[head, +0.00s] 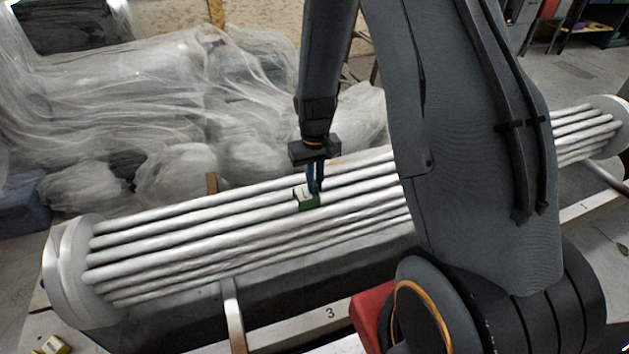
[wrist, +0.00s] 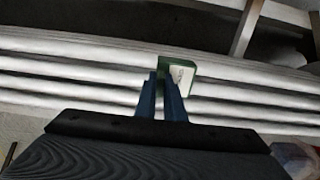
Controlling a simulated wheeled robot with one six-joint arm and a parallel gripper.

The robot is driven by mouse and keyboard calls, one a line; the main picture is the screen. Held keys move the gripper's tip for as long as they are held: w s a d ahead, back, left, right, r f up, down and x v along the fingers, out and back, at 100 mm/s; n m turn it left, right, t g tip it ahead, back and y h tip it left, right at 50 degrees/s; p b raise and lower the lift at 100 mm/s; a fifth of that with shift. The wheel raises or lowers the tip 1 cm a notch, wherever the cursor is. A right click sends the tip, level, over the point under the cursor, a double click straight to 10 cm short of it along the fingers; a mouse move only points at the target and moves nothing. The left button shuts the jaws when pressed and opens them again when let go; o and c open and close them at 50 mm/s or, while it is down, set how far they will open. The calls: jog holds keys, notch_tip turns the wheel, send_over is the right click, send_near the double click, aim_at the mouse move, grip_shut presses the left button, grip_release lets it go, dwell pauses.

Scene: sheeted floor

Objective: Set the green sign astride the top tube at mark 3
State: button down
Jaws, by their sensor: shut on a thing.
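The green sign (head: 308,203) has a white label and sits at the tips of my gripper (head: 315,189), which is shut on it. In the wrist view the green sign (wrist: 192,70) shows between and beyond the blue fingers (wrist: 162,76). It is over or against the white tubes; I cannot tell whether it straddles one. The bundle of long white tubes (head: 200,228) runs from lower left to upper right; the upper tubes (head: 240,193) pass behind the sign. Mark 3 (head: 330,313) is a black numeral on the pale beam in front of the bundle.
A white end disc (head: 75,270) closes the bundle at left, another (head: 606,125) at right. Mark 1 (head: 586,204) is on the beam at right. A yellow block (head: 52,345) lies at lower left. Plastic-sheeted heaps (head: 180,100) fill the back. My arm hides part of the tubes.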

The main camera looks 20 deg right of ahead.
jog(key=shift+f+b, duration=1.9)
jog(key=shift+f, duration=2.55)
jog(key=shift+f, duration=0.1)
jog(key=c, duration=1.8)
grip_release()
jog(key=shift+o, duration=0.2)
jog(key=shift+r+p, duration=0.3)
jog(key=shift+r, duration=3.7)
jog(key=s+a+r+p, duration=0.2)
jog(key=s+r+p, duration=0.4)
jog(key=s+r, duration=1.3)
notch_tip(320, 180, up, 3)
jog(key=shift+s+a+r, duration=0.1)
jog(key=shift+s+a, duration=0.3)
